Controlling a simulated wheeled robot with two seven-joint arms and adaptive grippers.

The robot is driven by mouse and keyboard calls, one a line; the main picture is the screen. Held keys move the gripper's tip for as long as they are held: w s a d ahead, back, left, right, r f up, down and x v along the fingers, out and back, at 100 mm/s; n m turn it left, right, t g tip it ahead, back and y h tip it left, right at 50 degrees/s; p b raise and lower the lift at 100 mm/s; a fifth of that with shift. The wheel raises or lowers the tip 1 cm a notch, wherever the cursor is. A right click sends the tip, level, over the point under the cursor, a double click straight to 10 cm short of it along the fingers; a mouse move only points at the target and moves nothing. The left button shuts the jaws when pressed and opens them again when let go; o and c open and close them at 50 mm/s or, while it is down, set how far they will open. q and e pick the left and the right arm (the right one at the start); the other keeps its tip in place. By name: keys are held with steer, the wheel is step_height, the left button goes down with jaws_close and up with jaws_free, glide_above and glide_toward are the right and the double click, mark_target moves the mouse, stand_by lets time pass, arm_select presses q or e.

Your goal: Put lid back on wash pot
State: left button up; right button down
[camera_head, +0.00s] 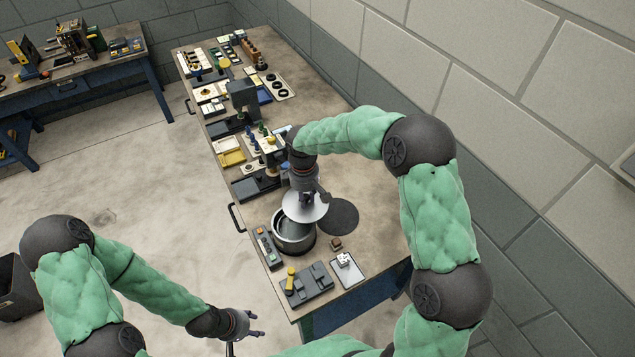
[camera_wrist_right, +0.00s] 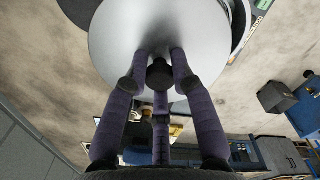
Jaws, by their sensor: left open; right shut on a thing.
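The wash pot (camera_head: 291,238) is an open, dark-rimmed metal pot standing on the bench near its front end. The lid (camera_head: 311,212) is a pale metal disc held above the pot and slightly toward its far right, so part of the pot's opening shows. My right gripper (camera_head: 306,196) is shut on the lid's knob from above. In the right wrist view, the fingers close around the dark knob (camera_wrist_right: 159,73) and the lid (camera_wrist_right: 120,35) fills the top. My left gripper (camera_head: 254,325) is open and empty, off the bench's front left edge.
A dark round mat (camera_head: 340,215) lies right of the pot. A grey block with a yellow-topped piece (camera_head: 310,284), a white tray (camera_head: 346,268) and a small box strip (camera_head: 267,247) lie close by. Tools crowd the bench's far part. A wall stands at the right.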

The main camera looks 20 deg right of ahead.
mark_target(292, 212)
steer(key=a+r+p, duration=0.1)
steer(key=s+a+r+n+p, duration=0.1)
steer(key=a+p, duration=0.1)
steer(key=shift+s+a+p, duration=0.1)
steer(key=shift+a+p, duration=0.05)
steer(key=shift+p, duration=0.15)
arm_select(q)
steer(key=shift+r+p, duration=0.7)
steer(key=shift+r, duration=2.3)
arm_select(e)
steer(key=shift+s+a+n, duration=0.3)
steer(key=shift+a+n, duration=0.1)
steer(key=shift+a, duration=0.35)
arm_select(q)
steer(key=shift+w+a+f+b, duration=0.1)
steer(key=shift+w+f+b, duration=0.1)
steer(key=shift+f+b, duration=0.9)
steer(key=shift+w+a+f+b, duration=0.1)
steer(key=shift+w+f+b, duration=0.1)
steer(key=shift+f+b, duration=0.85)
arm_select(e)
steer(key=shift+f, duration=3.25)
arm_select(q)
steer(key=shift+f+b, duration=0.3)
steer(key=shift+b, duration=0.05)
arm_select(e)
steer(key=shift+f, duration=0.15)
steer(key=shift+c, duration=2.4)
jaws_free()
